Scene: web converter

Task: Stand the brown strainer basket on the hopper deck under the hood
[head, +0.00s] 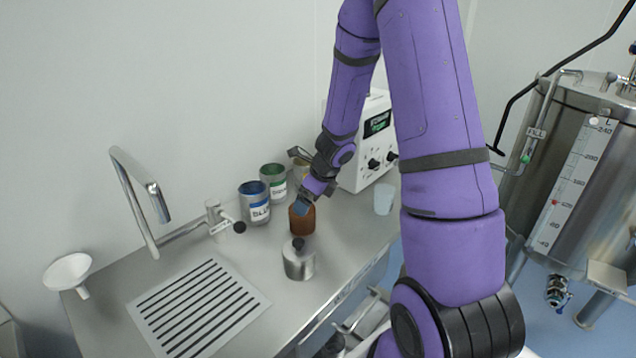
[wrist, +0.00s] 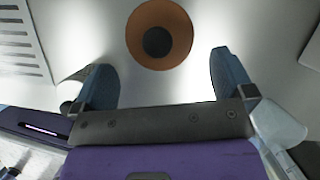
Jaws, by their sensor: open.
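The brown strainer basket (head: 302,221) stands upright on the steel counter. In the wrist view it is a brown ring with a dark centre (wrist: 178,52), just beyond the fingertips and roughly centred between them. My gripper (head: 303,206) is open, its blue fingers apart with nothing between them. In the head view it comes down at the basket's top, and one finger overlaps the rim. In the wrist view both fingers (wrist: 162,78) show clear of the basket. I cannot pick out the hopper deck or the hood in either view.
A lidded steel pot (head: 299,264) stands close in front of the basket. Labelled tins (head: 255,205) stand behind left, a white instrument (head: 362,165) behind right, and a clear cup (head: 384,198) to the right. A slotted drain plate (head: 198,305), tap (head: 140,195) and white funnel (head: 68,271) are left.

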